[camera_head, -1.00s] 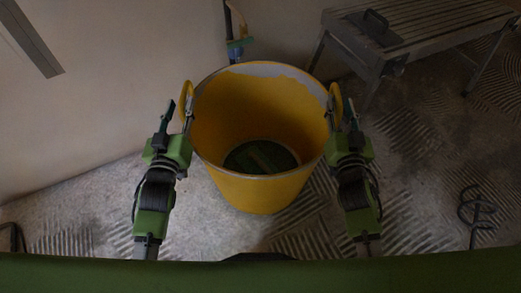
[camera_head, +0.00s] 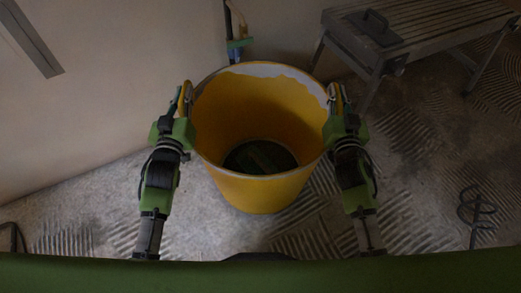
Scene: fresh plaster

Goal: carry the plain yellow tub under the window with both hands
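The yellow tub (camera_head: 262,190) stands upright on the floor in the middle of the head view. Its rim is smeared with pale plaster, and something dark green shows at the bottom inside. It has a loop handle on each side. My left gripper (camera_head: 184,98) is at the left handle (camera_head: 187,91), with its fingers on either side of it. My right gripper (camera_head: 337,98) is at the right handle (camera_head: 334,90) in the same way. The fingers hide much of both handles. I cannot tell whether either gripper has shut on its handle.
A slatted metal bench (camera_head: 430,35) with a dark trowel-like tool (camera_head: 374,27) on it stands at the back right. A pale wall (camera_head: 110,80) runs along the left. A dark cable (camera_head: 475,205) lies at the right. Bare, ridge-marked floor (camera_head: 420,185) lies right of the tub.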

